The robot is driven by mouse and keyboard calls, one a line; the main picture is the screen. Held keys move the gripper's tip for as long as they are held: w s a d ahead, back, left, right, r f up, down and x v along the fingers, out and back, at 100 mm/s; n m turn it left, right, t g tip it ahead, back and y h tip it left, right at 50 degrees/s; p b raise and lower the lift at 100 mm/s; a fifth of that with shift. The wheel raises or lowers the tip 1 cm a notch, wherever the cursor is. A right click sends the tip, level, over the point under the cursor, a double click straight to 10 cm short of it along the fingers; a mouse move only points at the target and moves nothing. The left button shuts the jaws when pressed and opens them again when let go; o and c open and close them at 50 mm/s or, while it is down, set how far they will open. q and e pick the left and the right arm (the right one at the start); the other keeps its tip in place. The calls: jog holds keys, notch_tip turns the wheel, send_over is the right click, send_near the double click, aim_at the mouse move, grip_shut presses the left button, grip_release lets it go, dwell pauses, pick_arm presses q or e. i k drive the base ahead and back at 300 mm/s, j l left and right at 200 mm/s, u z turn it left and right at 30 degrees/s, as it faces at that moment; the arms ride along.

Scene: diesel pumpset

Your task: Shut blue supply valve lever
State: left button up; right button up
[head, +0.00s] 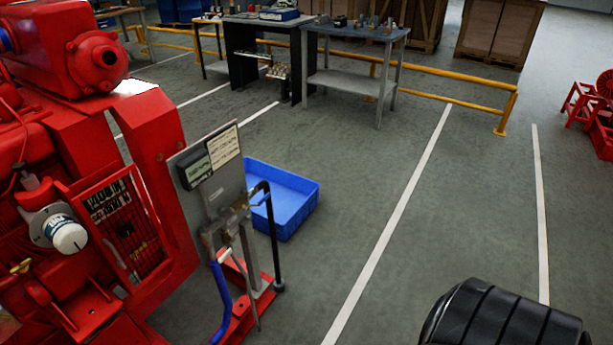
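A blue-sleeved lever (220,295) hangs down, slightly bent, at the front of a small stand beside the red pumpset. Its upper end is near a brass fitting (240,202) on the stand's grey plate (228,180). I cannot make out exactly how the lever joins the fitting. A black bent pipe (273,235) runs from the fitting's right side down to the stand's red base (250,305). Neither gripper is recognisable in view, and nothing of mine touches the lever. A black ribbed rounded part, probably of my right arm, fills the lower right corner.
The red pumpset (150,205) stands close on the lever's left. A blue crate (300,207) lies on the floor behind the stand. Yellow rails (440,75) and workbenches (355,32) are at the back. The floor right of the stand is clear.

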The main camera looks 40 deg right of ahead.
aim_at(263, 198)
jog(key=z, duration=1.1)
jog(key=u, duration=0.45)
jog(key=i+l+u, duration=0.2)
jog(key=l+u, duration=0.2)
jog(key=l, duration=0.3)
jog(key=i+l+u, duration=0.1)
jog(key=l+u, duration=0.25)
jog(key=l, duration=0.4)
jog(key=l+u, duration=0.4)
jog(key=l, duration=0.4)
